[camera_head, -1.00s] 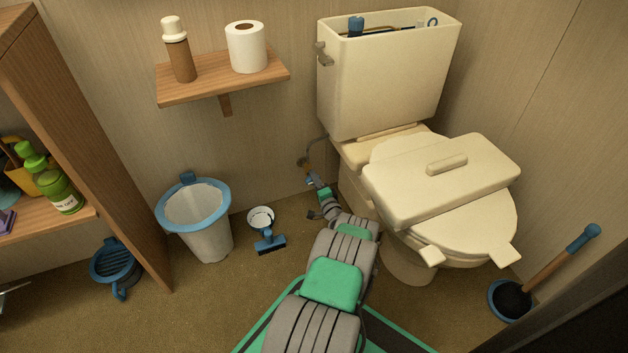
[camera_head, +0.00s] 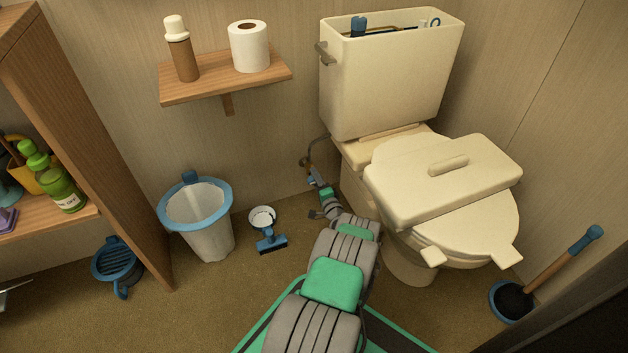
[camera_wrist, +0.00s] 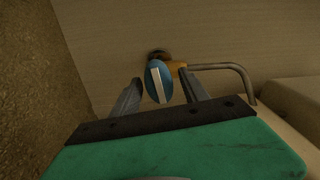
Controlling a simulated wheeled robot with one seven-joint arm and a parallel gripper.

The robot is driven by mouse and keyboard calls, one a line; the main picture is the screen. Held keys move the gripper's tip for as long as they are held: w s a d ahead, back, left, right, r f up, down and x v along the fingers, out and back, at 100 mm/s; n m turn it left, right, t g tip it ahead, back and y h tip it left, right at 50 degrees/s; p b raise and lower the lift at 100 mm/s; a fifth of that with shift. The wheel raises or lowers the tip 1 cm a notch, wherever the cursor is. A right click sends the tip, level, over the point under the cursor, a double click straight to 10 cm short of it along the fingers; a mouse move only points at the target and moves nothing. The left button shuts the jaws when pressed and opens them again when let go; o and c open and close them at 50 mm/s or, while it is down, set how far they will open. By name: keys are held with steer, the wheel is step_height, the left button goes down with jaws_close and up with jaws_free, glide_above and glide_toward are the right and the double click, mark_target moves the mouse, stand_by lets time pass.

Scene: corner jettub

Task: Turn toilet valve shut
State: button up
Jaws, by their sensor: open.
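The toilet valve (camera_wrist: 159,82) has a blue oval handle with a pale stripe running along its length. It sits on a brass fitting (camera_wrist: 177,66) at the wall, with a grey bent pipe (camera_wrist: 228,68) leading right. In the wrist view my open gripper (camera_wrist: 165,88) has one finger on each side of the handle, with a gap visible on the left. I cannot tell whether the right finger touches it. In the head view my gripper (camera_head: 313,178) is small beside the valve, low on the back wall left of the toilet (camera_head: 385,80); my arm partly hides this spot.
A white bin with a blue rim (camera_head: 207,230) and a toilet brush (camera_head: 268,240) stand left of my arm. The toilet bowl, with the tank lid (camera_head: 440,190) lying on it, is close on the right. A wooden shelf (camera_head: 225,80) is above. A plunger (camera_head: 540,280) stands far right.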

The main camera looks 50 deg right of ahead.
steer(key=p+v, duration=0.3)
steer(key=v, duration=0.5)
steer(key=shift+w, duration=0.1)
